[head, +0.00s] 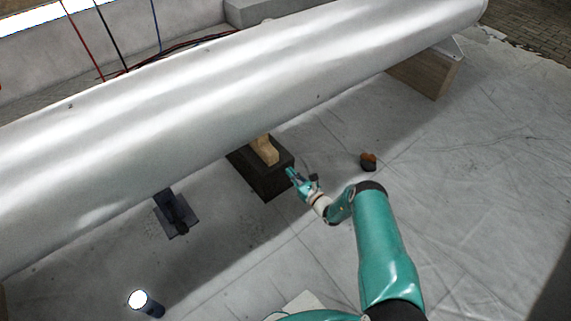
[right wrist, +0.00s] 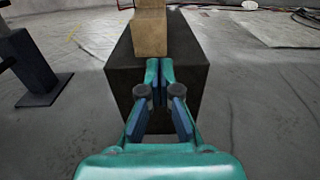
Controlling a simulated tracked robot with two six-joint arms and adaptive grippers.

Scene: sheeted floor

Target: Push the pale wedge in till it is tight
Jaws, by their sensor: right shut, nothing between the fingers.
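The pale wedge (head: 265,150) is a light wood piece lying on top of a dark block (head: 271,182) under a large silver pipe (head: 240,90). Its far part is hidden beneath the pipe. In the right wrist view the wedge (right wrist: 150,32) stands straight ahead on the dark block (right wrist: 190,72). My right gripper (head: 291,173) is shut and empty at the near side of the block. In the wrist view its fingertips (right wrist: 160,64) appear just below the wedge's near end; I cannot tell whether they touch. My left gripper is not in view.
A dark stand (head: 176,218) is under the pipe at left, and a wooden support (head: 425,75) at right. A bright-topped cylinder (head: 147,303) is at lower left. The sheeted floor (head: 480,180) at right is clear.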

